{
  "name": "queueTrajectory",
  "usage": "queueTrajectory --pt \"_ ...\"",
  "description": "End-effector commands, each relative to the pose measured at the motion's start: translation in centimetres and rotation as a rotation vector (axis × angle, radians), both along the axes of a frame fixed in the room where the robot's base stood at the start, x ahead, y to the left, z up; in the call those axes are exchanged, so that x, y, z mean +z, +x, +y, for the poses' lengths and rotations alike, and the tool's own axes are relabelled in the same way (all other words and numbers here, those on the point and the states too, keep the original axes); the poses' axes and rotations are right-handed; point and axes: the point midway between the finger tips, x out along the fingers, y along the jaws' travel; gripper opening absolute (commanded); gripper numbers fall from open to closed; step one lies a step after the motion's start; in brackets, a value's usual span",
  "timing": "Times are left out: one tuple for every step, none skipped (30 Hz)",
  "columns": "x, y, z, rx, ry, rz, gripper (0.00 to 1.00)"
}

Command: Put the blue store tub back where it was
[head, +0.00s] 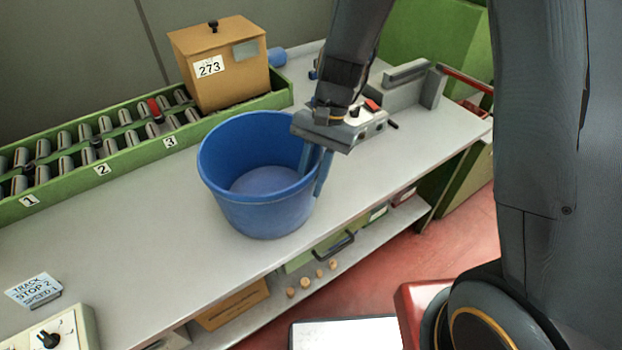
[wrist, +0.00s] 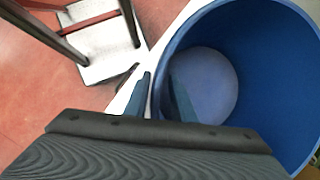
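The blue tub (head: 258,205) stands upright on the grey bench, near its front edge, and looks empty. Its open mouth faces up. My gripper (head: 311,180) comes down over the right side of its rim, with one finger inside the tub and the other outside. In the wrist view the tub (wrist: 270,60) fills the right side, and its wall passes between the fingers of my gripper (wrist: 160,85). The fingers are a little apart, with a narrow gap around the wall. Whether either finger touches the wall is hard to see.
A green rack (head: 95,183) with numbered bays and a wooden box (head: 222,70) marked 273 line the back. A grey fixture (head: 400,85) stands at the right. A sign block (head: 34,290) and a control box (head: 50,335) are front left. Several corks (head: 305,283) lie on the lower shelf.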

Motion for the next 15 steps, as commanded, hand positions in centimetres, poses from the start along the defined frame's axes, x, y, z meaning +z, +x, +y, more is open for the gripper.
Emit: queueTrajectory --pt "0.0 0.0 0.0 0.000 0.000 0.000 0.23" --pt "0.1 0.0 0.0 0.000 0.000 0.000 0.23" --pt "0.3 0.0 0.0 0.000 0.000 0.000 0.23" --pt "0.5 0.1 0.0 0.000 0.000 -0.001 0.23" --pt "0.6 0.2 -0.1 -0.001 0.001 -0.002 0.23" --pt "1.0 0.3 -0.1 -0.001 0.001 -0.003 0.23" --pt "1.3 0.5 -0.2 0.000 0.001 -0.004 0.23" --pt "1.6 0.6 -0.3 0.000 0.001 -0.004 0.23" --pt "2.2 0.8 -0.5 0.000 0.001 -0.005 0.23" --pt "2.7 1.0 -0.6 -0.001 0.002 -0.005 0.23" --pt "3.2 1.2 -0.8 -0.001 0.002 -0.005 0.23" --pt "4.0 1.5 -1.0 -0.001 0.002 -0.007 0.23" --pt "4.6 1.7 -1.1 -0.001 0.002 -0.007 0.23" --pt "5.2 1.9 -1.3 -0.001 0.002 -0.007 0.23" --pt "6.0 2.2 -1.5 -0.001 0.001 -0.006 0.23"
